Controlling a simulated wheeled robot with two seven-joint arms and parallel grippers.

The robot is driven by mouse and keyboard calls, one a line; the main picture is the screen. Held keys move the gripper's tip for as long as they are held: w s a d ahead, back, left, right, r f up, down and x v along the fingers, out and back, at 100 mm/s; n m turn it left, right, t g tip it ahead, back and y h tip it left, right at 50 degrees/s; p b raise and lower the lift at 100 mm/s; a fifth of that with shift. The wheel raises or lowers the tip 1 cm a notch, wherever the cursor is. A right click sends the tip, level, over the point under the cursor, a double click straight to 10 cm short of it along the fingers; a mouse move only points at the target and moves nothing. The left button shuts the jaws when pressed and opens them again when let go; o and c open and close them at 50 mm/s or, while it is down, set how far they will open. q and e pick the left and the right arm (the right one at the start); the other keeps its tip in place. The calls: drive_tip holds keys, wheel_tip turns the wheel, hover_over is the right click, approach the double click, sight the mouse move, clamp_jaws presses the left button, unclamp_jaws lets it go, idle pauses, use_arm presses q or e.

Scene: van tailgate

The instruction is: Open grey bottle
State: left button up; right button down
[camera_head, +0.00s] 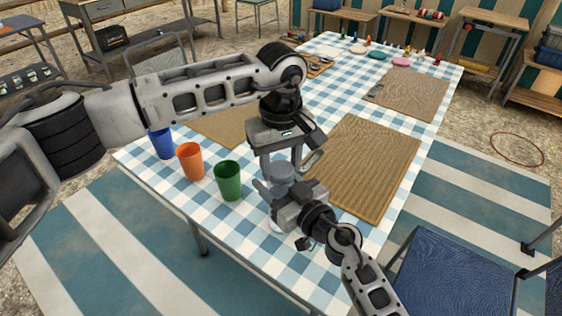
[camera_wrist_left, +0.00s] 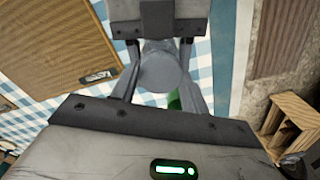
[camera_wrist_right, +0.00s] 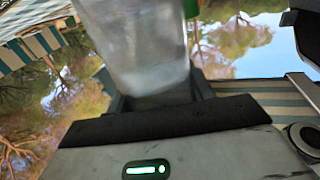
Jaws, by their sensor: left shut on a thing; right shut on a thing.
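The grey bottle stands about upright between my two grippers at the table's near side; its grey round cap (camera_head: 282,170) shows in the head view and from above in the left wrist view (camera_wrist_left: 163,73). My left gripper (camera_head: 283,168) comes down from above and is shut on the cap, one finger on each side. My right gripper (camera_head: 277,192) comes in from the near right and is shut on the bottle body below. The right wrist view shows the pale, see-through body (camera_wrist_right: 140,50) close up. Whether the bottle's base touches the table is hard to tell.
A green cup (camera_head: 228,181), an orange cup (camera_head: 190,161) and a blue cup (camera_head: 162,144) stand left of the bottle on the checked table (camera_head: 255,236). A brown mat (camera_head: 368,165) lies to the right. A blue chair (camera_head: 455,280) stands near right.

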use_arm(q)
drive_tip(key=n, duration=1.7)
drive_tip(key=shift+n, duration=0.3)
drive_tip(key=n, duration=0.9)
drive_tip(key=shift+n, duration=0.4)
drive_tip(key=n, duration=0.5)
drive_tip(key=shift+r, duration=0.1)
drive_tip(key=n, duration=0.3)
drive_tip(key=shift+r, duration=0.2)
